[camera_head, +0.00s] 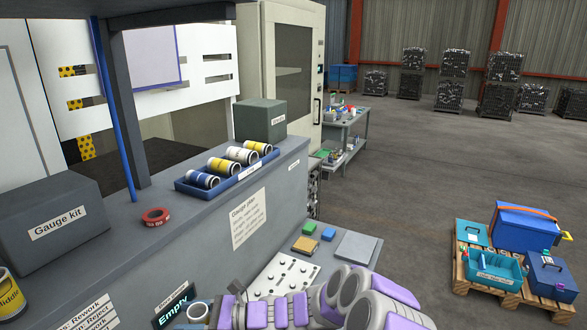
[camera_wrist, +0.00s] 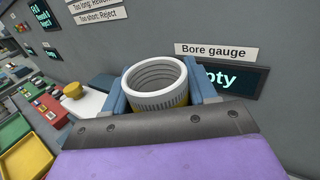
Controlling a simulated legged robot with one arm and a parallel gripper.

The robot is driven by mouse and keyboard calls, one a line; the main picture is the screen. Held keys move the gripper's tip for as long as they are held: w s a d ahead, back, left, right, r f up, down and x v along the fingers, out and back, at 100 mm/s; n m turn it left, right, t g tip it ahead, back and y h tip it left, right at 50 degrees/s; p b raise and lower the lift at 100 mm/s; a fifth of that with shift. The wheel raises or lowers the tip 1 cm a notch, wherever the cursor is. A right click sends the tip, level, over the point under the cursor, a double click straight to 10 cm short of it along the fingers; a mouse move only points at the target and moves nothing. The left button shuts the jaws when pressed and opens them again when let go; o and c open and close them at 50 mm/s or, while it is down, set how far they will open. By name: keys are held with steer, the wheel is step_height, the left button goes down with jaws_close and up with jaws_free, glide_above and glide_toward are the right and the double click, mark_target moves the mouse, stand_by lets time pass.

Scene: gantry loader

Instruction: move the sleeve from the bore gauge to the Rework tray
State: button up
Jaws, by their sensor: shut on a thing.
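My gripper (camera_wrist: 158,96) is shut on the sleeve (camera_wrist: 156,78), with a blue jaw on each side of it. The sleeve is a hollow cylinder with a pale ribbed rim and a yellow body, its open end facing the wrist camera. The bore gauge's display (camera_wrist: 228,80) is behind it, partly hidden, under a "Bore gauge" sign (camera_wrist: 216,51). In the head view the display (camera_head: 174,312) reads "Empty", and the sleeve's rim (camera_head: 198,311) shows beside it. No tray label reading Rework is legible, so I cannot tell which tray it is.
In the wrist view a yellow tray (camera_wrist: 27,160), a green tray (camera_wrist: 12,130) and a red tray (camera_wrist: 48,107) lie at left. A yellow knob-like object (camera_wrist: 73,91) stands nearby. In the head view a blue rack (camera_head: 222,182) of several sleeves sits on the grey ledge.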

steer(key=w+d+f+m+t+h+b, duration=0.1)
steer(key=w+d+f+m+t, duration=0.2)
steer(key=d, duration=1)
steer(key=w+d+m+t+h+b, duration=0.1)
steer(key=w+d+m+t, duration=0.3)
steer(key=d, duration=0.9)
steer(key=w+d+f+m+t+h+b, duration=0.15)
steer(key=d+t, duration=0.35)
steer(key=d, duration=0.8)
steer(key=s+a+f+p, duration=0.3)
steer(key=f, duration=0.3)
steer(key=s+a+f+p, duration=0.3)
steer(key=f, duration=0.2)
steer(key=shift+h, duration=0.35)
steer(key=w, duration=0.5)
steer(key=w+a+f, duration=0.1)
steer(key=w, duration=0.4)
steer(key=w+a+b, duration=0.1)
steer(key=w, duration=0.4)
steer(key=shift+w+f, duration=0.2)
steer(key=shift+w, duration=0.1)
steer(key=shift+f+b, duration=0.4)
steer(key=shift+f, duration=1.4)
steer(key=shift+r, duration=0.1)
steer(key=o, duration=1.3)
steer(key=shift+o, duration=0.2)
